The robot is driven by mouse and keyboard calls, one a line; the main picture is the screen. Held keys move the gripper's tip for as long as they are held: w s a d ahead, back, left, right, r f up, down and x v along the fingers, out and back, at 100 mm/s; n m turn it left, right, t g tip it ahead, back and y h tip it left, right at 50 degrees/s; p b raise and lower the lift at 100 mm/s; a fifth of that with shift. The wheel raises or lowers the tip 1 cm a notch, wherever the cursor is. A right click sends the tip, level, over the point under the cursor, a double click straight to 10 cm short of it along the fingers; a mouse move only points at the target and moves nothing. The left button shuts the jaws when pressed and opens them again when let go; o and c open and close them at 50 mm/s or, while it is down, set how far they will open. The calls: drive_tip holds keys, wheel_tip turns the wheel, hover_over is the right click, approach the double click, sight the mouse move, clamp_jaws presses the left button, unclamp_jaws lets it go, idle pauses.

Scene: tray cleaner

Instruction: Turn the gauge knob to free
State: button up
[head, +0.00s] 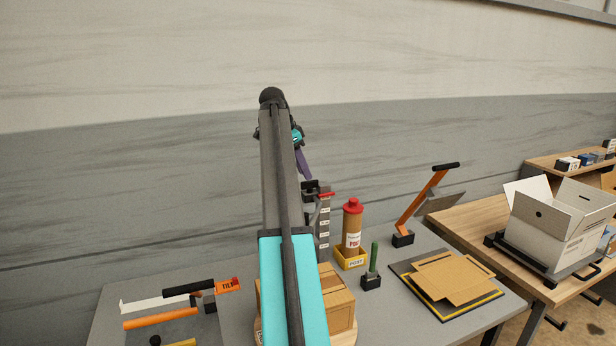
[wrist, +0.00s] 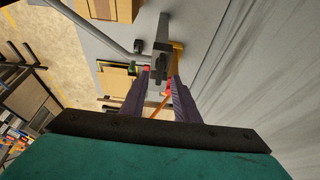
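A grey upright gauge stand (head: 323,228) with pale labels down its face stands on the grey table behind my arm. It has a dark block (head: 310,186) and a small red part (head: 326,195) at its top. I cannot tell which part is the knob or read its setting. My gripper (wrist: 160,82) shows two purple fingers, apart with a gap between them. A dark grey upright part (wrist: 161,45) appears in line with the gap, with red bits near the fingertips. I cannot tell whether the fingers touch it. In the head view my arm hides most of the gripper.
A red-capped brown tube (head: 352,228) in a yellow holder, a green-handled tool (head: 374,258) and an orange lever (head: 420,205) stand to the right. A wall (head: 120,190) rises behind.

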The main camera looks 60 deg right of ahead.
sight(310, 187)
drive_tip(key=shift+p+x, duration=0.65)
drive_tip(key=shift+x, duration=1.35)
clamp_jaws()
